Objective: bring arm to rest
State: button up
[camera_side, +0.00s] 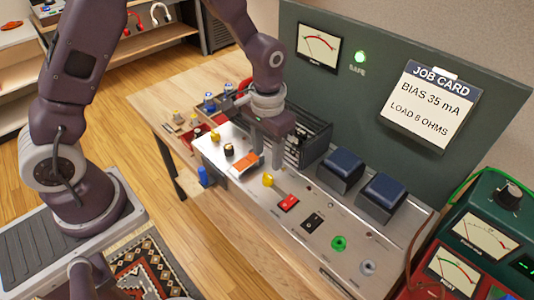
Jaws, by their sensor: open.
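My gripper (266,155) hangs from my purple arm over the middle of the metal bench panel, pointing down. Its two grey fingers are apart, with nothing seen between them. The fingertips are close to the panel, near an orange block (246,162) and a yellow knob (267,180); I cannot tell whether they touch anything. The rest of my arm rises to the top of the picture and comes down at the left.
Behind the gripper stand a dark vented box (309,136) and a green upright board (378,62) with a job card (429,105). Two blue-topped blocks sit right of it. A green meter unit (482,235) is at the lower right. Wooden floor (150,75) is open at the left.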

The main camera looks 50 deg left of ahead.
jog(key=s+a+r+t, duration=0.2)
jog(key=s+r, duration=0.4)
jog(key=r, duration=0.4)
jog(key=s+a+r+t, duration=0.2)
jog(key=s+r, duration=0.5)
jog(key=r, duration=0.3)
jog(key=s+r+t, duration=0.1)
jog(key=s, duration=0.6)
jog(key=shift+s+a+r+t, duration=0.2)
jog(key=shift+s+r+t, duration=0.1)
